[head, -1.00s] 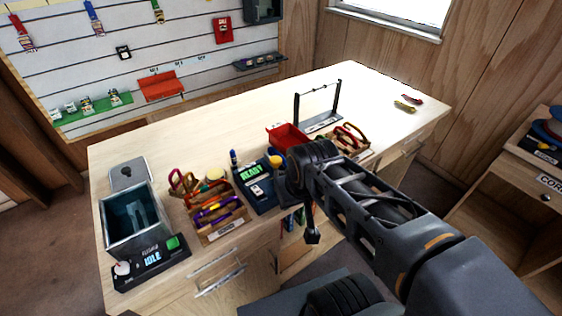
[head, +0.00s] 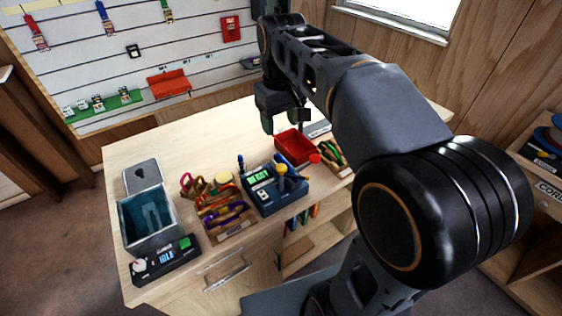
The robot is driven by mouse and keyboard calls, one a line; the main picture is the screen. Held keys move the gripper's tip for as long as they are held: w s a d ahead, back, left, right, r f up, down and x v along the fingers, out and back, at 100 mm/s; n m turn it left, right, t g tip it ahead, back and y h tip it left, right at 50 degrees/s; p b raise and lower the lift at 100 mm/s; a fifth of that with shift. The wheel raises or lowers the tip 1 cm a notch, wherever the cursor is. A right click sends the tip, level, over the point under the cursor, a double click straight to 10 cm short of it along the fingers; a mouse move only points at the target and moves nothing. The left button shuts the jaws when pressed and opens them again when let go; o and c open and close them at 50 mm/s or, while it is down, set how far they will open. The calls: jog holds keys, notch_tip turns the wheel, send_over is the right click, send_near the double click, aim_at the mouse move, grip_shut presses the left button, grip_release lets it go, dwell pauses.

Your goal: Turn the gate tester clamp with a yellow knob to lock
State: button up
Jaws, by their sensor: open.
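The gate tester (head: 289,194) is a dark blue box with a small green-lit display, standing near the front edge of the bench. Its yellow knob (head: 281,168) sits on top of a grey upright part at the box's upper side. The display text is too small to read now. The knob's exact turn angle cannot be told. My gripper (head: 284,121) is open and empty, pointing down, above and behind the tester in the picture, apart from the knob.
A red bin (head: 294,147) stands just behind the tester. A wooden crate of carabiners (head: 229,226) is on its left, another crate (head: 334,163) on its right. A grey tank (head: 149,220) and a control box (head: 163,264) stand at the left. The bench's back left is clear.

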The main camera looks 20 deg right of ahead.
aim_at(281, 167)
jog(key=f, duration=1.4)
jog(key=shift+s, duration=0.25)
jog(key=shift+r, duration=0.1)
grip_shut()
